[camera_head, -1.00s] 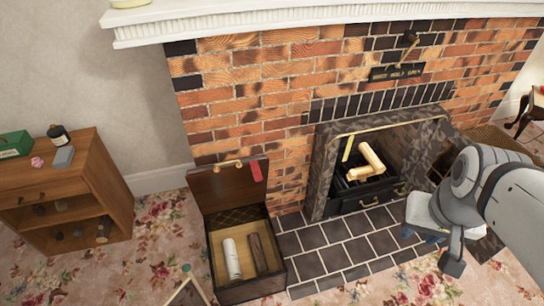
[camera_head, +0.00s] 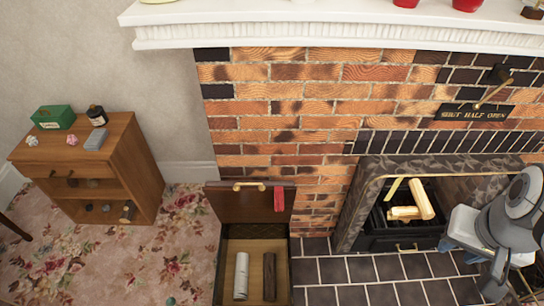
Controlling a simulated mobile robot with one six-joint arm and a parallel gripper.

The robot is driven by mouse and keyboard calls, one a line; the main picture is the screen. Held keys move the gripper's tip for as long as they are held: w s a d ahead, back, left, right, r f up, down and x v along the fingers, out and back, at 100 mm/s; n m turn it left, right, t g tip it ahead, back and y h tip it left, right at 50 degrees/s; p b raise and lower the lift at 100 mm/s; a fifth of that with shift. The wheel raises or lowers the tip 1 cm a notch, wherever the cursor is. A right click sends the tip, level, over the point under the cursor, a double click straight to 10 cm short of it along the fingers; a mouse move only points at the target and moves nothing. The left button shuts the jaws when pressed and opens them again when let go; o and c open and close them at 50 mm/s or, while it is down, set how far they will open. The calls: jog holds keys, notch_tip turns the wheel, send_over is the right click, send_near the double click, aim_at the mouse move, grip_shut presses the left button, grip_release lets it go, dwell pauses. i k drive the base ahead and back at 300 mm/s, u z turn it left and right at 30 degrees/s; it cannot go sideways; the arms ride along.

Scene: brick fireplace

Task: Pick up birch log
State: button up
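The birch log (camera_head: 241,276) is a pale, whitish log in an open wooden box (camera_head: 224,270) at the lower middle. It lies beside a dark brown log (camera_head: 269,276), with a narrow gap between them. The box lid (camera_head: 222,205) stands raised at the back with a brass handle and a red strip. My gripper (camera_head: 448,244) is at the right, in front of the fireplace, well away from the box. My own arm partly covers it, and I cannot tell whether its fingers are open or shut.
The fireplace (camera_head: 360,205) holds yellowish logs (camera_head: 420,200) on a dark grate. Dark hearth tiles (camera_head: 345,272) lie right of the box. A wooden cabinet (camera_head: 140,165) stands left with a green box (camera_head: 53,117) on top.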

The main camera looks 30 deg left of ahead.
aim_at(240, 294)
jog(key=u, duration=1.9)
jog(key=k, duration=0.6)
jog(key=z, duration=0.05)
jog(key=i, duration=0.6)
jog(key=u, duration=0.2)
